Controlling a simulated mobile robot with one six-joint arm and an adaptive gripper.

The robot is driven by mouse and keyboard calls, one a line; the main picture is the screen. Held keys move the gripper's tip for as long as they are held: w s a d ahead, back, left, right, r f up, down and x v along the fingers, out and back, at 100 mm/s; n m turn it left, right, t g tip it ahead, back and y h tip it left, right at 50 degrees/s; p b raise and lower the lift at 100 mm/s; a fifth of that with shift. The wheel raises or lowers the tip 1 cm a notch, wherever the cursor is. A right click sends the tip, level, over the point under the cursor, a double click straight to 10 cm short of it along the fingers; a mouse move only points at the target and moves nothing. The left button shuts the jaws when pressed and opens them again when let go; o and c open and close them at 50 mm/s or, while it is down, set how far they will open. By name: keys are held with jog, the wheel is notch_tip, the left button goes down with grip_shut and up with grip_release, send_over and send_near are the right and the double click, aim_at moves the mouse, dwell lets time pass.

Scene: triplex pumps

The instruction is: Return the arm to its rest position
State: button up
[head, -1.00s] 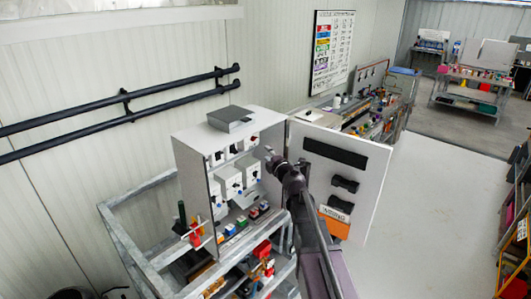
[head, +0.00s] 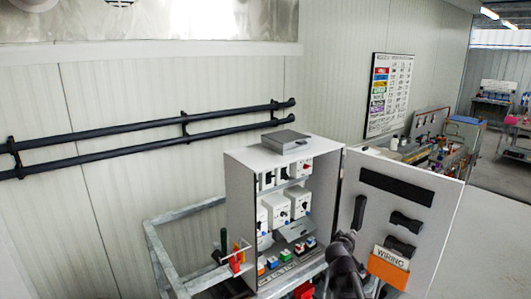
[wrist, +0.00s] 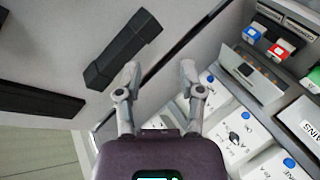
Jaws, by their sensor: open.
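My gripper (wrist: 159,72) is open in the wrist view, its two pale fingers apart with nothing between them. Its fingertips show over the edge between the open cabinet door (wrist: 60,60) and the cabinet interior. In the head view my dark arm (head: 345,265) is at the bottom, in front of the open grey cabinet (head: 242,215). The gripper itself is hard to make out there against the door.
The door (head: 440,205) stands open to the right, with black holders and an orange WIRING pocket (head: 388,268). Switch boxes (head: 285,205) fill the cabinet. A metal rail frame (head: 160,245) is at left. Pipes (head: 150,130) run along the wall. Open floor lies at right.

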jog(key=s+a+f+m+g+y+b, duration=0.1)
jog(key=s+a+f+m+g+b, duration=0.15)
jog(key=s+f, duration=0.4)
jog(key=s+a+f+m+g+y+b, duration=0.1)
jog(key=s+f+m+g+b, duration=0.2)
jog(key=f, duration=0.6)
jog(key=s+a+f+g+y+b, duration=0.2)
jog(key=s+a+f+g, duration=0.1)
jog(key=s, duration=0.4)
jog(key=s+a+f+g+y+b, duration=0.2)
jog(key=s+a+f+g+b, duration=0.1)
jog(key=s+a+f+g, duration=0.1)
jog(key=s+a+f, duration=0.1)
jog(key=s, duration=0.1)
jog(key=shift+s+f, duration=0.3)
jog(key=shift+s, duration=0.05)
jog(key=shift+d+n, duration=0.1)
jog(key=shift+n, duration=0.15)
